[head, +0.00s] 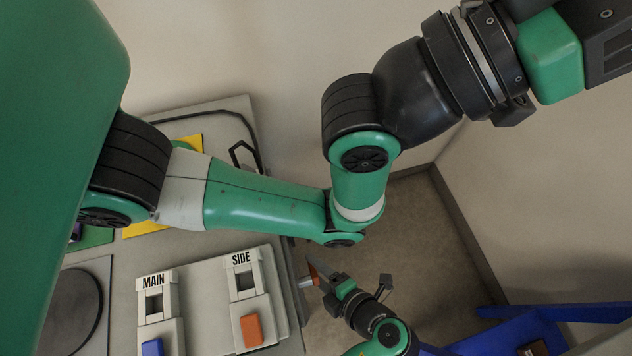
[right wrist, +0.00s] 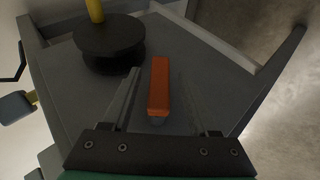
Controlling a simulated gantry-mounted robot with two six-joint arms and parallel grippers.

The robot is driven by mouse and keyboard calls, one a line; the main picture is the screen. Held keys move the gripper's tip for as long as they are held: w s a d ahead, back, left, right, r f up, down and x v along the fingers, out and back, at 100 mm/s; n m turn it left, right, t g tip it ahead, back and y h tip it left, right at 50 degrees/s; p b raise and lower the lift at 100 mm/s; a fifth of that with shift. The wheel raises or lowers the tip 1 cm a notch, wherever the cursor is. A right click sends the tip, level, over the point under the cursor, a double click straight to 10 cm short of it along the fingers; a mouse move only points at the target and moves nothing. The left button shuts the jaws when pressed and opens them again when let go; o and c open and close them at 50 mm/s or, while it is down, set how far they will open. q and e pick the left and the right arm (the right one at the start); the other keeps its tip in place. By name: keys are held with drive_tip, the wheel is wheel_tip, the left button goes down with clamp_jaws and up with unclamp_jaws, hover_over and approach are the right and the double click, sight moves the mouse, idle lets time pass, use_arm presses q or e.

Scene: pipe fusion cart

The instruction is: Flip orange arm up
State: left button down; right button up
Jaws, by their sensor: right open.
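The orange arm (right wrist: 159,88) is a straight bar with a grey end, seen lengthwise in the right wrist view against the grey side of the cart. My right gripper (head: 323,286) is open there. In the right wrist view the bar lies between its two fingers, with a visible gap on the right; contact on the left is hard to tell.
The grey cart top carries a MAIN switch with a blue rocker (head: 152,348) and a SIDE switch with an orange rocker (head: 251,330). A black disc (right wrist: 109,42) with a yellow post (right wrist: 95,10) is near the orange arm. A blue frame (head: 590,312) stands at lower right.

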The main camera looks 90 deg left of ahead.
drive_tip(key=shift+x, duration=1.1)
clamp_jaws()
idle(0.6)
